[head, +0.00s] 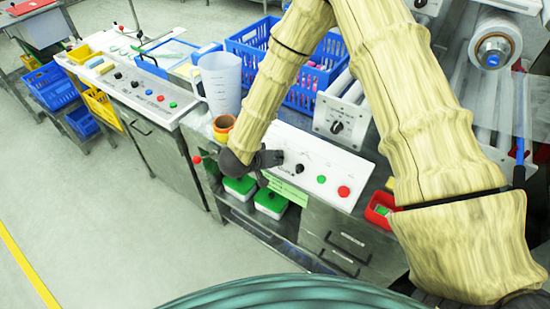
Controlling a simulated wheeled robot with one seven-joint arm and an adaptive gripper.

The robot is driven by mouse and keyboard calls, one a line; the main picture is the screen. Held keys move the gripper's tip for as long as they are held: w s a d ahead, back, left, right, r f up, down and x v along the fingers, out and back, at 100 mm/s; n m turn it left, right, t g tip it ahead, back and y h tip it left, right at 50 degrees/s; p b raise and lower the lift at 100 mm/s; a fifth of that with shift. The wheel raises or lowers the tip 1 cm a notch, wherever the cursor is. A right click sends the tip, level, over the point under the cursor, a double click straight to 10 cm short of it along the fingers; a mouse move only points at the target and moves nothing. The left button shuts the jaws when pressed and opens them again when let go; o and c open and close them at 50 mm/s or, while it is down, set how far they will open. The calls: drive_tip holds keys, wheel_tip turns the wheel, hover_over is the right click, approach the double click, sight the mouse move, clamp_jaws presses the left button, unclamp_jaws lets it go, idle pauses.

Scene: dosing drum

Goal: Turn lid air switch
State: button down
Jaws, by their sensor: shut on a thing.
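My gripper (272,158) is dark grey and reaches the left part of a white sloped control panel (340,173). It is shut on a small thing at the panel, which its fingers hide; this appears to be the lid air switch. I cannot tell which way the switch points. To its right on the same panel are a black knob (299,168), a green button (321,179) and a red button (343,191). A yellow-green label (287,190) is on the panel's front edge, just below the gripper.
Blue crates (250,45) are behind. Green-lidded boxes (270,203) sit on a shelf below. A red bin (379,210) is at the right. Open floor lies left.

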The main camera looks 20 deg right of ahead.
drive_tip(key=m+b, duration=0.2)
drive_tip(key=m, duration=0.3)
drive_tip(key=shift+d+f+b, duration=0.1)
drive_tip(key=shift+f+b, duration=0.05)
drive_tip(key=shift+b, duration=0.2)
drive_tip(key=m+b, duration=0.2)
drive_tip(key=m, duration=0.2)
drive_tip(key=shift+s+t+y+b, duration=0.1)
drive_tip(key=shift+t+y+b, duration=0.2)
drive_tip(key=shift+t+y, duration=0.1)
drive_tip(key=shift+m+b, duration=0.6)
drive_tip(key=shift+m, duration=0.3)
drive_tip(key=c, duration=1.5)
unclamp_jaws()
drive_tip(key=shift+c, duration=0.2)
drive_tip(key=v, duration=1.2)
